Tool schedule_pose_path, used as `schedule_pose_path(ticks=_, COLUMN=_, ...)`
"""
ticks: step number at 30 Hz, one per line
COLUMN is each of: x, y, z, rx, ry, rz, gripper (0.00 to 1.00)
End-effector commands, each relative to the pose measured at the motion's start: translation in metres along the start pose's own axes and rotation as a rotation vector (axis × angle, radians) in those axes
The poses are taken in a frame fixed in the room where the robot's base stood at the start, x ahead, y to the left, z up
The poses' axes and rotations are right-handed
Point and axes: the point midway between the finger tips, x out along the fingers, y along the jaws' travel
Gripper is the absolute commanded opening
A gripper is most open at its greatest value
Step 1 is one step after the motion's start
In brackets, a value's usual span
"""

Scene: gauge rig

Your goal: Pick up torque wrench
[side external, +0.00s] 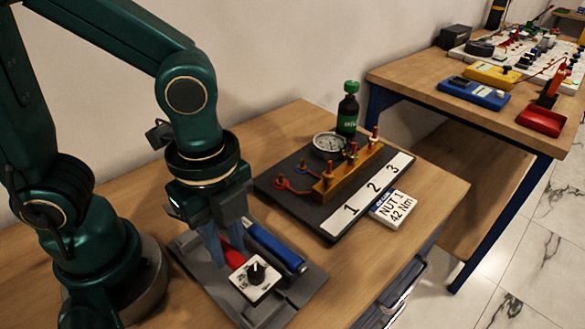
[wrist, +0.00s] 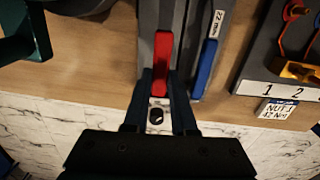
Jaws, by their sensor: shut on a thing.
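The torque wrench, with a red handle (side external: 234,250), lies in a grey tray (side external: 300,284) on the near wooden table. In the wrist view its red handle (wrist: 162,60) runs up between my fingertips. My gripper (side external: 224,252) points down into the tray and is shut on the red handle; its fingers show on both sides of it in the wrist view (wrist: 162,82). The finger contact is partly hidden in the side view. A white plate with a black knob (side external: 255,277) sits at the tray's front, just beyond the handle's end.
A blue-handled tool (side external: 275,247), marked 22 mm in the wrist view, lies close beside the red handle.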

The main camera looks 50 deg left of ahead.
Motion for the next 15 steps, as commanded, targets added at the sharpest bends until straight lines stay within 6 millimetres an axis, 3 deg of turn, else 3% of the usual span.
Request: schedule_pose_path(ticks=15, x=-0.047, y=-0.025, z=0.076, rx=-0.011, ry=0.000, rz=-0.004, gripper=0.00)
